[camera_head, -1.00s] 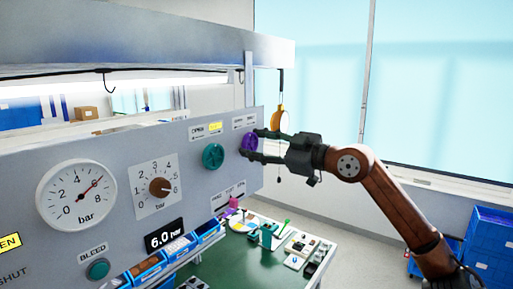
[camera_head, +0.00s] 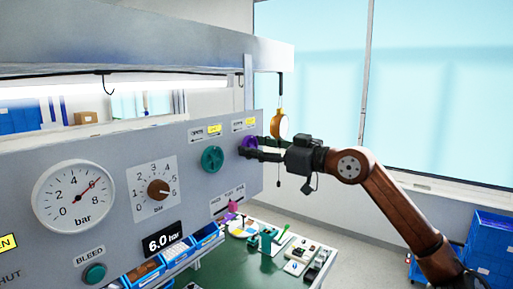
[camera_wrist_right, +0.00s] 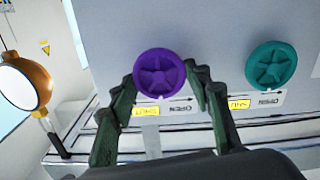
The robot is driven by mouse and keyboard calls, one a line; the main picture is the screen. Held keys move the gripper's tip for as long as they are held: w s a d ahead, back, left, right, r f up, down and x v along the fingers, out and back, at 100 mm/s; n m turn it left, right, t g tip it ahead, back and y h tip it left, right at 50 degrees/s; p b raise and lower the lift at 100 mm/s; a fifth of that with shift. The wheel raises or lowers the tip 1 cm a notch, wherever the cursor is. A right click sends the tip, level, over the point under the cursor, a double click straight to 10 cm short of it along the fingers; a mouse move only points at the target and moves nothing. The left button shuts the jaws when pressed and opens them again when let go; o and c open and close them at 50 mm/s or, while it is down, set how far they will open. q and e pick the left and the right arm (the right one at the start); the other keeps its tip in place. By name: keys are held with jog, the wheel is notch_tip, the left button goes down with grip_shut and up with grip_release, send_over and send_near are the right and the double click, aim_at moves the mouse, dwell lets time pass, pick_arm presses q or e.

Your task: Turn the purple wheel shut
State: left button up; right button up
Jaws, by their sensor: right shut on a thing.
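The purple wheel (camera_head: 247,146) is on the grey panel's right end, partly hidden by my right gripper (camera_head: 258,148). In the right wrist view the purple wheel (camera_wrist_right: 160,76) shows its star-shaped face, with a finger of my right gripper (camera_wrist_right: 165,82) on either side of its rim. The gripper is shut on the wheel. The label above the wheel (camera_head: 243,125) has a yellow patch lit on its right part. My left gripper is out of view.
A teal wheel (camera_head: 212,159) sits close left of the purple one; it shows in the wrist view (camera_wrist_right: 271,65) too. An orange round device (camera_head: 279,122) hangs just behind my gripper. A green bench (camera_head: 235,265) with small items lies below. Blue crates (camera_head: 490,240) stand right.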

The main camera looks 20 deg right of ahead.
jog(key=o, duration=1.2)
jog(key=shift+d, duration=0.1)
jog(key=shift+c, duration=0.2)
jog(key=v, duration=1.2)
jog(key=shift+w+f, duration=0.1)
